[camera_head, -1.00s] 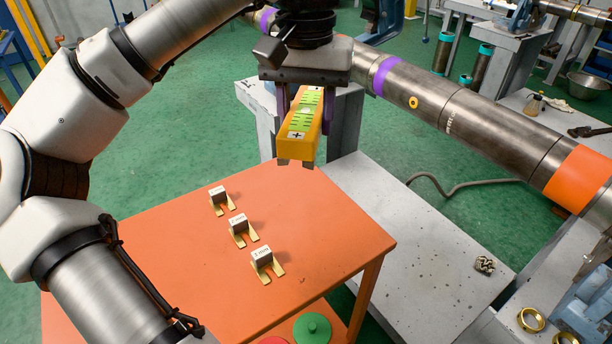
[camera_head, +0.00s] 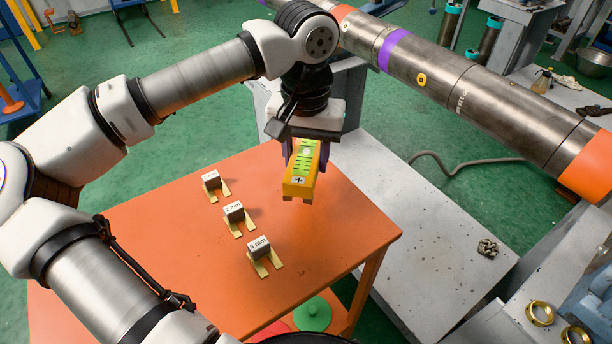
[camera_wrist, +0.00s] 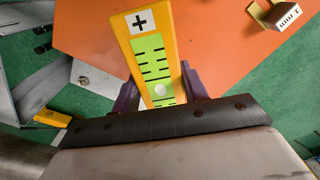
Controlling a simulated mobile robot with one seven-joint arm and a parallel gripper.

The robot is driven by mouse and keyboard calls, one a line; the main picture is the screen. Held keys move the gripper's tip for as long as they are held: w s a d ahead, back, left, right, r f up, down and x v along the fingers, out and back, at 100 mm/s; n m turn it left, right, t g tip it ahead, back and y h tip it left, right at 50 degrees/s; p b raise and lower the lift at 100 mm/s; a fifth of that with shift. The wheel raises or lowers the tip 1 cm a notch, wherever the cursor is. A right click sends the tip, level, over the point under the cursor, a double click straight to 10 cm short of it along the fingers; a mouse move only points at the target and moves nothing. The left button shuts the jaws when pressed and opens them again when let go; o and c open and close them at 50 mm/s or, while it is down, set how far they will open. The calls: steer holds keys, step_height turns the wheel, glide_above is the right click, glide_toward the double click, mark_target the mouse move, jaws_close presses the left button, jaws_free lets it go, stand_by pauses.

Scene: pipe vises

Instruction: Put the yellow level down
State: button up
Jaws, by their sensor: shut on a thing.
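The yellow level (camera_head: 301,180) has a green marked face and a plus sign at its near end. My gripper (camera_head: 306,150) is shut on it, with purple fingers on either side. The level looks held over the back right part of the orange table (camera_head: 340,235); a gap to the tabletop is hard to judge. In the wrist view the level (camera_wrist: 152,62) extends out from between the fingers of my gripper (camera_wrist: 160,90), its plus end over the orange top. The underside of the level is hidden.
Three grey blocks with brass feet, marked in mm, stand on the table's left half: a far one (camera_head: 211,180), a middle one (camera_head: 234,211) and a near one (camera_head: 259,248). A large pipe (camera_head: 440,80) crosses behind. The table's right part is clear.

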mark_target(306, 153)
steer(key=shift+f, duration=2.6)
steer(key=shift+f+b, duration=0.2)
steer(key=shift+b, duration=0.1)
steer(key=o, duration=1.4)
step_height(306, 153, up, 12)
steer(key=shift+r+p, duration=0.2)
steer(key=shift+p, duration=0.3)
